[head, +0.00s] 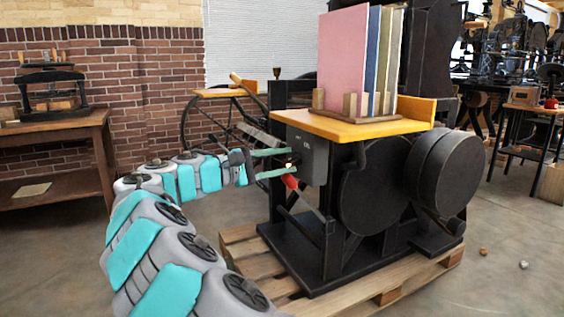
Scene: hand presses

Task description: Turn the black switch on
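A dark grey switch box (314,158) is mounted on the side of the black press (345,225), under the yellow-orange board. Small pale markings show on its face; they are too small to read. My gripper (293,160) reaches in from the left. Its two green fingers are apart, one above the other, with their tips at the left face of the box. A small dark and pale part shows between the tips. I cannot tell if it is the black switch, whether the fingers touch it, or which way it is set. A red part (290,181) hangs just below the lower finger.
The press stands on a wooden pallet (380,295). The yellow-orange board (415,120) above the box carries upright coloured panels (343,60). A spoked wheel (190,125) is behind my gripper. A wooden table (60,130) stands left.

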